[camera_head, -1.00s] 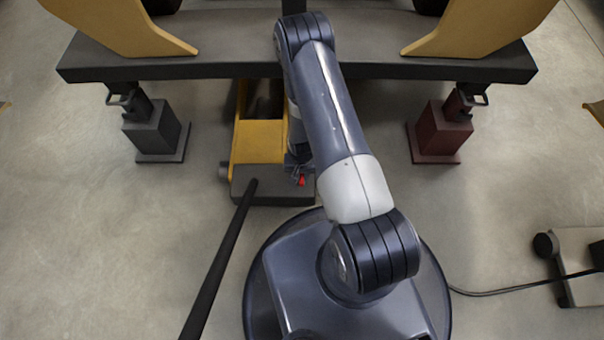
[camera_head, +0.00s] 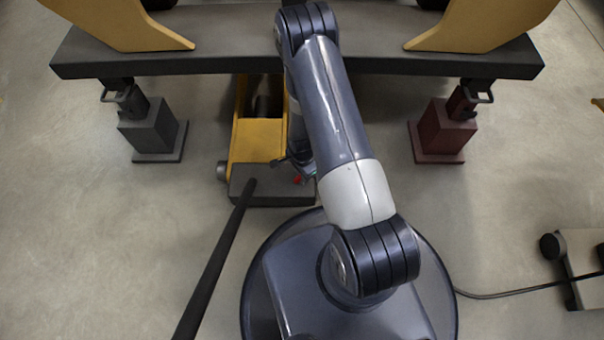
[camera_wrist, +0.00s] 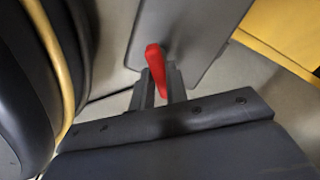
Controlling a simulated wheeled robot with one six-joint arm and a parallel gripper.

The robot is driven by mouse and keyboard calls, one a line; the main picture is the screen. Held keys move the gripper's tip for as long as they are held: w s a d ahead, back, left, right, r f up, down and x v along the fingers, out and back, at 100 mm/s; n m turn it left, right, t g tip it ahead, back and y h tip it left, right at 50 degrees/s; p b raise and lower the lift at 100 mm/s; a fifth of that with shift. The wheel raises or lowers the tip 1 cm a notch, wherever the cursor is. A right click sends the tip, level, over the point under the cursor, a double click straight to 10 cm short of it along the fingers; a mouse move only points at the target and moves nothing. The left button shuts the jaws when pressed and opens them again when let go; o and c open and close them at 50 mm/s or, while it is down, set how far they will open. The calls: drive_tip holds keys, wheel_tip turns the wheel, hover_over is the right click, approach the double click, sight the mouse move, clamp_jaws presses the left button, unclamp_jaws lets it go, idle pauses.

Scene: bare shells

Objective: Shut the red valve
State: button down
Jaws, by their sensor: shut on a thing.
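The red valve (camera_head: 297,180) is a small lever on the dark front block of the yellow floor jack (camera_head: 258,140). In the wrist view the red valve (camera_wrist: 156,68) stands out between the two narrow grey fingers of my gripper (camera_wrist: 162,88), which is shut on it. Its upper end shows above the fingers, and its lower part lies between them. In the head view my arm and wrist hide most of the gripper and part of the jack.
A long black handle (camera_head: 215,260) rises from the jack toward the lower left. A dark beam (camera_head: 400,66) spans above, with a grey stand (camera_head: 148,134) at left and a dark red stand (camera_head: 441,130) at right. A cable (camera_head: 510,291) runs along the floor at right.

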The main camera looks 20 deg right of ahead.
drive_tip(key=m+b, duration=0.1)
drive_tip(key=m, duration=0.3)
drive_tip(key=shift+m, duration=0.3)
drive_tip(key=shift+m+b, duration=0.3)
drive_tip(key=shift+m, duration=1.4)
drive_tip(key=c, duration=1.4)
unclamp_jaws()
wheel_tip(320, 180, up, 11)
drive_tip(key=p, duration=0.4)
drive_tip(key=shift+f, duration=0.15)
